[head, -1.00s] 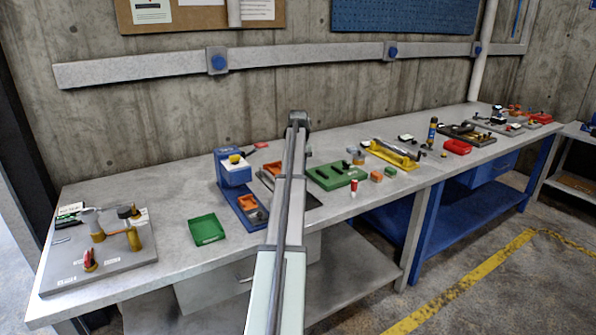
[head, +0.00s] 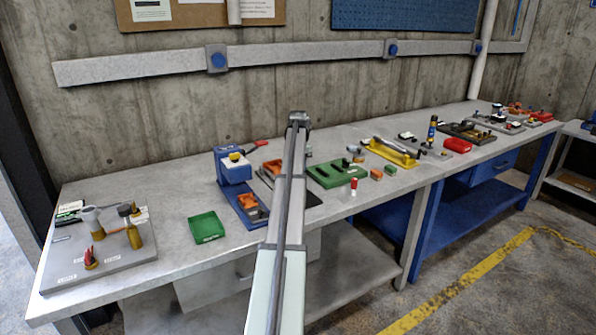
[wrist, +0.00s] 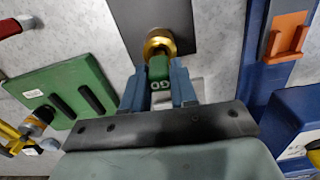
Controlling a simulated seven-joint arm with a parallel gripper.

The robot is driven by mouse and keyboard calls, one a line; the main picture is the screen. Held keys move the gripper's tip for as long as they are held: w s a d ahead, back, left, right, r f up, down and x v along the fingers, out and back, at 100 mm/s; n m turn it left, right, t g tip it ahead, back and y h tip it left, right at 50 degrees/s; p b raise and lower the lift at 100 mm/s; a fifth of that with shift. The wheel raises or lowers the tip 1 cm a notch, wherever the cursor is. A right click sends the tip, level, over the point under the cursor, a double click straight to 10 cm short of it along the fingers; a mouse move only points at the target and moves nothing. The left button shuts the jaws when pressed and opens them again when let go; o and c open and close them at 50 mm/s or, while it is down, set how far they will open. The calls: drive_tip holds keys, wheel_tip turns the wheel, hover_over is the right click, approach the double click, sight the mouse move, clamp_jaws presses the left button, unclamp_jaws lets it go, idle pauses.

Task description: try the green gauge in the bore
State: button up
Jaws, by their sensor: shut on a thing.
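In the wrist view, my gripper (wrist: 158,88) is shut on a green gauge (wrist: 158,67) marked "GO", held between its two blue-grey fingers. A brass ring (wrist: 160,43) sits right at the far end of the gauge, in front of a dark green-grey part (wrist: 150,12). I cannot tell whether the gauge's tip is inside the ring or only against it. In the head view my arm hides the gripper, the gauge and the ring.
A green slotted board (head: 333,174) lies right of my arm; it shows at left in the wrist view (wrist: 62,95). A blue fixture (head: 234,168) and a green tray (head: 206,228) stand left of my arm. A red-topped pin (head: 353,187) stands near the bench's front edge.

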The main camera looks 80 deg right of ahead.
drive_tip(key=shift+f, duration=1.35)
idle(1.8)
drive_tip(key=shift+r, duration=4.05)
